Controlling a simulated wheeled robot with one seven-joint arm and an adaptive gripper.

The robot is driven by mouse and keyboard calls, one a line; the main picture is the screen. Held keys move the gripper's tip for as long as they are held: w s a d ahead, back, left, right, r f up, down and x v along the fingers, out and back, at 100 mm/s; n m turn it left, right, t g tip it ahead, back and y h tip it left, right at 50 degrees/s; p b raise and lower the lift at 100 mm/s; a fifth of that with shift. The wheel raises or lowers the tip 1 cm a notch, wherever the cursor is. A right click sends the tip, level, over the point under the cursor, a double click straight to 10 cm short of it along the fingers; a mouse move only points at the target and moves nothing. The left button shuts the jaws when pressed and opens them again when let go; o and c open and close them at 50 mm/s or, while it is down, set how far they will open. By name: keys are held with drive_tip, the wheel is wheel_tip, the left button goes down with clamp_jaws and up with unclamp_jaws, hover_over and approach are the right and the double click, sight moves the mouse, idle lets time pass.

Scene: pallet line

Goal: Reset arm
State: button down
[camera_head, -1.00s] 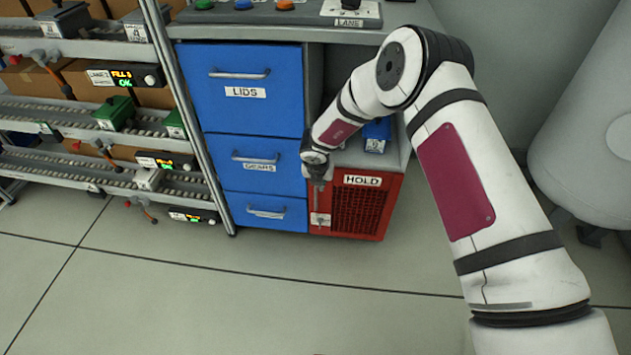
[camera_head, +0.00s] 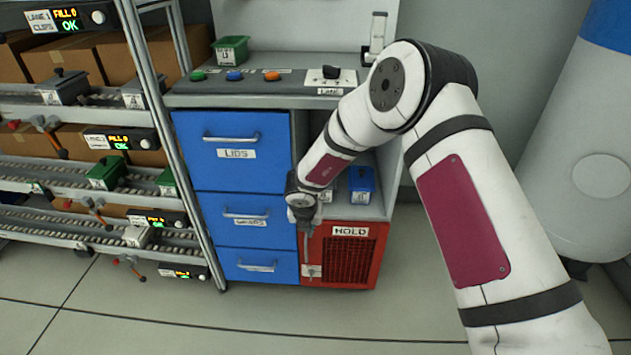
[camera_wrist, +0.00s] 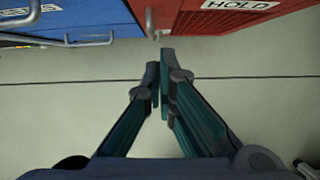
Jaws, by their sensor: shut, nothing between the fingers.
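My gripper (camera_wrist: 160,75) is shut and empty in the wrist view, its fingertips together above the bare floor. In the head view my arm reaches from the lower right toward the cabinet, and its wrist is in front of the edge between the blue drawers and the open shelf. The fingers are hard to make out there. The red HOLD bin (camera_head: 345,262) is just below and right of the wrist; it also shows at the top of the wrist view (camera_wrist: 215,18).
Blue drawers (camera_head: 232,132), one labelled LIDS, are closed left of my wrist. A blue container (camera_head: 361,185) sits on the shelf. The counter (camera_head: 285,100) above holds coloured buttons and a green bin (camera_head: 231,49). Lane racks (camera_head: 70,170) stand left. A large tank (camera_head: 580,150) stands right. The front floor is clear.

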wheel_tip(320, 180, up, 18)
drive_tip(key=w+n+t+y, duration=0.3)
drive_tip(key=n, duration=0.5)
drive_tip(key=s+r+n+y, duration=0.3)
drive_tip(key=s+r+n, duration=0.2)
drive_tip(key=r+n, duration=0.45)
drive_tip(key=s+d+r+n+g, duration=0.2)
drive_tip(key=s+d+r+n, duration=0.25)
drive_tip(key=s, duration=0.45)
drive_tip(key=s+d+r+n+g, duration=0.1)
drive_tip(key=s+d+r+n, duration=0.2)
drive_tip(key=s+r+n, duration=0.35)
drive_tip(key=s+d+f+n+g+h, duration=0.1)
drive_tip(key=s+d+n+h, duration=0.15)
drive_tip(key=s+d, duration=0.55)
drive_tip(key=s+d+f+n+g+h, duration=0.1)
drive_tip(key=s+d+f+n+g, duration=0.2)
drive_tip(key=s, duration=0.8)
drive_tip(key=s+d+n+h, duration=0.2)
drive_tip(key=s+d, duration=0.5)
drive_tip(key=s, duration=0.3)
wheel_tip(320, 180, up, 25)
drive_tip(key=t+p, duration=0.3)
drive_tip(key=p, duration=1.9)
drive_tip(key=shift+f+t+p, duration=0.2)
drive_tip(key=shift+t+p, duration=0.15)
drive_tip(key=shift+t, duration=0.05)
